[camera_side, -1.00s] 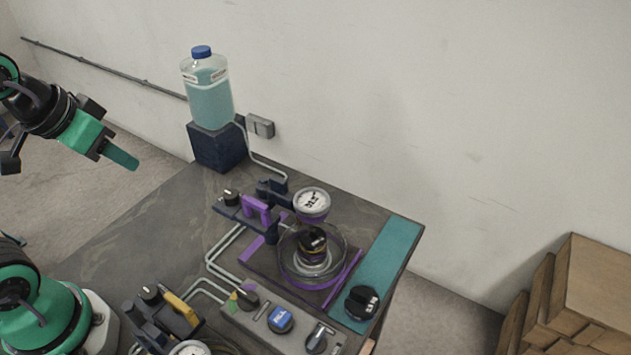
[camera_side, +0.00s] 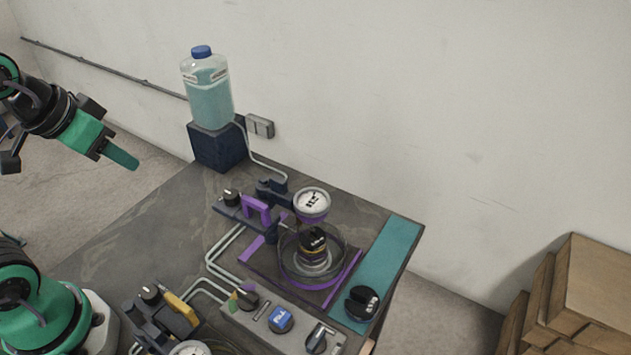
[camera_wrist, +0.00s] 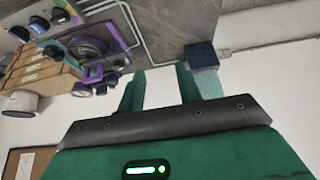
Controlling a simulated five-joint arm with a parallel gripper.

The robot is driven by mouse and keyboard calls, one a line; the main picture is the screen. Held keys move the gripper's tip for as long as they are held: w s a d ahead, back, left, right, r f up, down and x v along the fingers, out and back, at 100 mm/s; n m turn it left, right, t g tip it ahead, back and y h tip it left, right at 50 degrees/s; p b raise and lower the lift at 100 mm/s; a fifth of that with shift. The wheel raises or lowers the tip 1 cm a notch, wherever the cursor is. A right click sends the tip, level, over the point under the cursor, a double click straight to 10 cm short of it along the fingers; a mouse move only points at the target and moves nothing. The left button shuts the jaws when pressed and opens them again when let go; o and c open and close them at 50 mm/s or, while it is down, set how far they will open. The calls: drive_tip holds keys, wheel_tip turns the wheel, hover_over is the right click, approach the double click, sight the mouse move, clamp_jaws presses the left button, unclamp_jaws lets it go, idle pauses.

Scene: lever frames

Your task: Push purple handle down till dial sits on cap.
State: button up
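The purple handle (camera_side: 257,209) stands up on a dark lever mount near the middle of the table in the side view. The round dial (camera_side: 312,202), white-faced with a purple rim, is held out on the lever's dark arm. The black cap (camera_side: 312,240) sits in a clear round dish (camera_side: 340,263); a small gap seems to show between dial and cap. My gripper (camera_side: 124,157) is at upper left, far from the handle and touching nothing. In the wrist view its two green fingers (camera_wrist: 161,88) are apart with nothing between them.
A bottle of teal liquid (camera_side: 208,95) stands on a dark block (camera_side: 216,147) at the table's back. A second lever with a yellow handle (camera_side: 182,308) and a knob panel (camera_side: 270,318) are in front. Brown boxes (camera_side: 590,290) are at right. The table's left part is bare.

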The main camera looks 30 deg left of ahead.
drive_tip(key=shift+c, duration=0.2)
drive_tip(key=m+g, duration=0.6)
drive_tip(key=m, duration=1.2)
approach(255, 201)
drive_tip(key=shift+s, duration=0.2)
drive_tip(key=shift+f, duration=0.2)
drive_tip(key=shift+f, duration=3.8)
clamp_jaws()
